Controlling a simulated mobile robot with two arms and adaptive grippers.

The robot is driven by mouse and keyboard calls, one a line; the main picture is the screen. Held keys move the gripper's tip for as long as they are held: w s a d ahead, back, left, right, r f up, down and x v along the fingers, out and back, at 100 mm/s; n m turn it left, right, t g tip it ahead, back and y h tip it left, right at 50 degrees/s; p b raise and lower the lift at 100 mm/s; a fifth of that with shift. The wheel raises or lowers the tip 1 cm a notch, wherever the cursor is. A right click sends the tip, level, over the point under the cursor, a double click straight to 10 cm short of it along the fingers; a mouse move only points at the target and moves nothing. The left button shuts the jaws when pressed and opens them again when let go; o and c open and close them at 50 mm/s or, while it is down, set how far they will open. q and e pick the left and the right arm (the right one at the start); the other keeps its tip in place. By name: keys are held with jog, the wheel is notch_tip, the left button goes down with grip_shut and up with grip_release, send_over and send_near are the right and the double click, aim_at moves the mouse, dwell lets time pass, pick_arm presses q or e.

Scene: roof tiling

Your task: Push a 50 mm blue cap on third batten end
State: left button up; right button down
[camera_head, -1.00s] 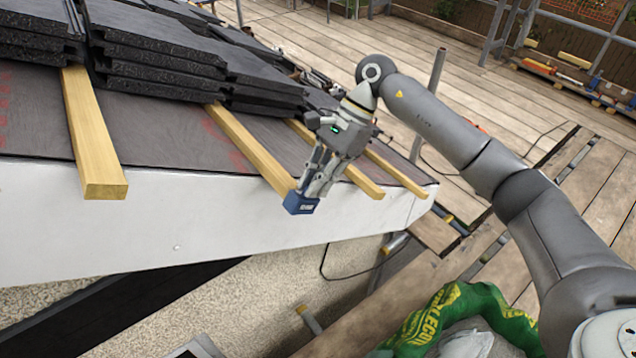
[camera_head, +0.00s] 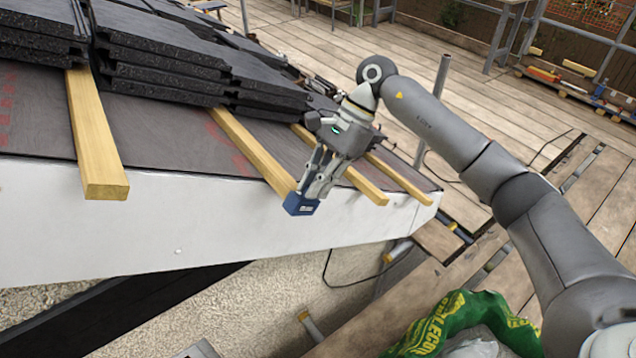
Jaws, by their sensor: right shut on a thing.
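My right gripper (camera_head: 311,190) is shut on a blue cap (camera_head: 300,205) at the lower end of a wooden batten (camera_head: 250,150), the second from the left in view. The cap covers or sits right against that batten's end; the fingers partly hide the join, so I cannot tell how far on it is. The leftmost batten (camera_head: 95,135) has a bare end that overhangs the white board. Two more battens, one (camera_head: 366,184) just right of the gripper and one (camera_head: 405,182) at the far right, also show bare ends. My left gripper is not in view.
Stacked dark tiles (camera_head: 165,60) lie across the upper battens. The white fascia board (camera_head: 180,230) runs below the batten ends. A green bag (camera_head: 455,322) lies at the bottom right. Wooden decking (camera_head: 480,90) spreads behind my right arm.

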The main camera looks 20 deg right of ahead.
jog(key=shift+w+f, duration=0.1)
jog(key=shift+w, duration=0.1)
jog(key=shift+w+a+b, duration=0.2)
jog(key=shift+w+b, duration=0.15)
jog(key=shift+b, duration=0.15)
dwell(0.5)
jog(key=shift+w+a+b, duration=0.1)
jog(key=shift+w+b, duration=0.25)
jog(key=shift+b, duration=0.1)
jog(key=shift+w, duration=0.1)
dwell(0.4)
jog(key=c, duration=1.4)
grip_release()
jog(key=shift+r, duration=0.2)
